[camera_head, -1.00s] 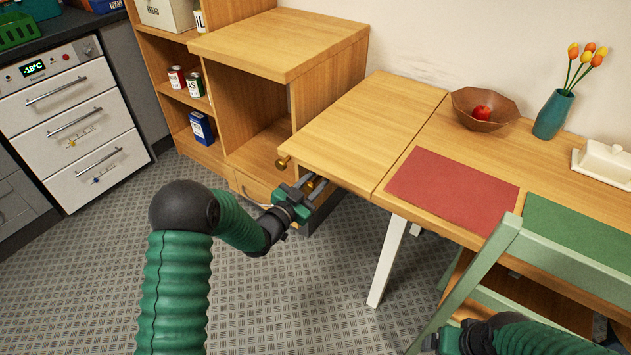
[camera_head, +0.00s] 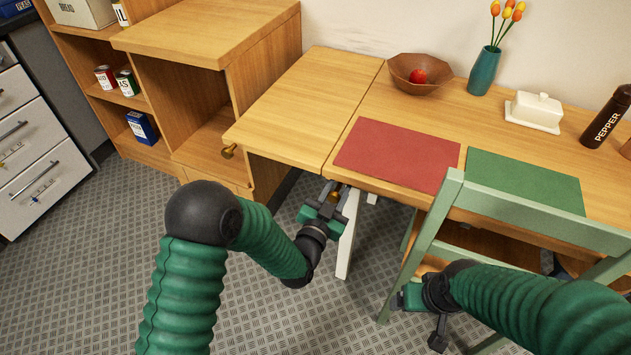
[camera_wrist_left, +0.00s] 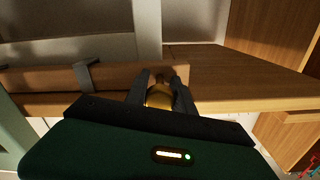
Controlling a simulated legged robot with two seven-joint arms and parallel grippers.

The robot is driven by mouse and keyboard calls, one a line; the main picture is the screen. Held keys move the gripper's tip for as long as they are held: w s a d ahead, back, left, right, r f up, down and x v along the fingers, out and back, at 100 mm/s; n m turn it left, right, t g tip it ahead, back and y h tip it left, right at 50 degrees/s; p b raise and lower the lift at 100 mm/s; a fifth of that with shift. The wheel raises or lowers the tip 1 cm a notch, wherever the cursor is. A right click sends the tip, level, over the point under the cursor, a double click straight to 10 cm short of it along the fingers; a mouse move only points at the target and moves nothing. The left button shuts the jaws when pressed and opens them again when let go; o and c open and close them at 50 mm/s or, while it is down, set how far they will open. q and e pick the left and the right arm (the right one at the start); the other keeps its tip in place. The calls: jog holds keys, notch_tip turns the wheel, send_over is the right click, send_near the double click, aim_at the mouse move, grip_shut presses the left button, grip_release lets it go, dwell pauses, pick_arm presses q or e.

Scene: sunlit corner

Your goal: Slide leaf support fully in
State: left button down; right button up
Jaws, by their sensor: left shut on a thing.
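The wooden table has a leaf (camera_head: 300,105) at its left end, raised level with the top, with a seam between them. My left gripper (camera_head: 335,192) is shut on a brass knob, below the front edge near that seam and beside the white table leg (camera_head: 349,235). The left wrist view shows the brass knob (camera_wrist_left: 158,95) between the two fingers, under the wooden underside (camera_wrist_left: 235,80). The leaf support itself is mostly hidden under the top. Another brass knob (camera_head: 229,151) shows below the leaf's left corner. My right gripper (camera_head: 412,297) is low by the chair; its jaws are unclear.
A green chair (camera_head: 440,220) stands at the table's front right, near my right arm. A wooden shelf unit (camera_head: 205,40) stands left of the leaf. A red mat (camera_head: 398,153), a bowl (camera_head: 420,78) and a vase (camera_head: 484,72) are on the table.

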pick_arm(q)
jog(key=shift+s+d, duration=0.3)
jog(key=shift+d, duration=0.55)
jog(key=c, duration=1.5)
grip_release()
jog(key=o, duration=0.4)
jog(key=shift+d+r, duration=0.1)
jog(key=shift+d, duration=0.1)
jog(key=shift+o, duration=0.2)
jog(key=shift+a, duration=0.1)
